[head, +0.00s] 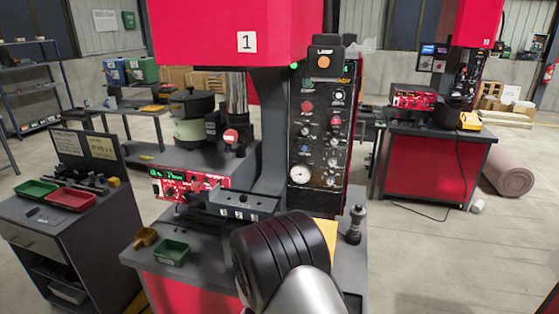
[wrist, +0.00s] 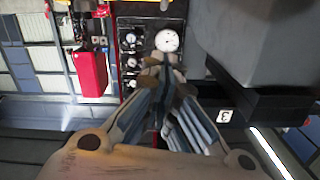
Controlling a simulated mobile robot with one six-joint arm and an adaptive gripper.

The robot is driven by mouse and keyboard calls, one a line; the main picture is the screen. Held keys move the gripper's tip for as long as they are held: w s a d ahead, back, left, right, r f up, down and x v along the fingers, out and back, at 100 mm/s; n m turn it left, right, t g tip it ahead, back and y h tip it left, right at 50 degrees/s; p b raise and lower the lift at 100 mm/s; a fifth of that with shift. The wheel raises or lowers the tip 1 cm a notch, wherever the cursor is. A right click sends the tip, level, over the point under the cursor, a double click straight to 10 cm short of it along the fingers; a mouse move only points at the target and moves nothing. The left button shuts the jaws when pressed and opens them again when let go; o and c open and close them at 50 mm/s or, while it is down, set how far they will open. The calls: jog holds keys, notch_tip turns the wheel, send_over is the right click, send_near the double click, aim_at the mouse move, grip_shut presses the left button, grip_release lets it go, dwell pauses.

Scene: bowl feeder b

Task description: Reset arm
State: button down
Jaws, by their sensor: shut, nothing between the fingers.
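My gripper (wrist: 163,68) shows in the wrist view with its fingers meeting at the tips, shut and empty. Its tips point toward the white round gauge (wrist: 167,40) on the dark control panel; whether they touch anything I cannot tell. In the head view my arm rises from the bottom centre in front of the red press (head: 225,30) marked 1, and the gripper itself is hidden. The control panel (head: 322,125) with knobs and a gauge stands just beyond the arm.
A green tray (head: 172,252) and a yellow scoop-like part (head: 145,238) lie on the press table. Left is a dark cart (head: 85,225) with a red tray (head: 71,198) and a green tray (head: 35,189). A dark cylindrical part (head: 355,225) stands right of the arm.

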notch_tip(320, 180, up, 10)
jog(key=n+g+y, duration=0.1)
jog(key=g+y, duration=0.2)
jog(key=y, duration=0.1)
jog(key=s+d+r+n+g+y, duration=0.25)
jog(key=s+r, duration=0.25)
jog(key=s, duration=0.4)
jog(key=s+d+n+g+h, duration=0.1)
jog(key=s+d+g, duration=0.2)
jog(key=s, duration=1.1)
jog(key=s+d+r+g+h, duration=0.1)
jog(key=s+d+g, duration=0.2)
jog(key=s, duration=1.2)
jog(key=d, duration=0.3)
jog(key=shift+s+d+r+n+g, duration=0.15)
jog(key=shift+n+g, duration=0.2)
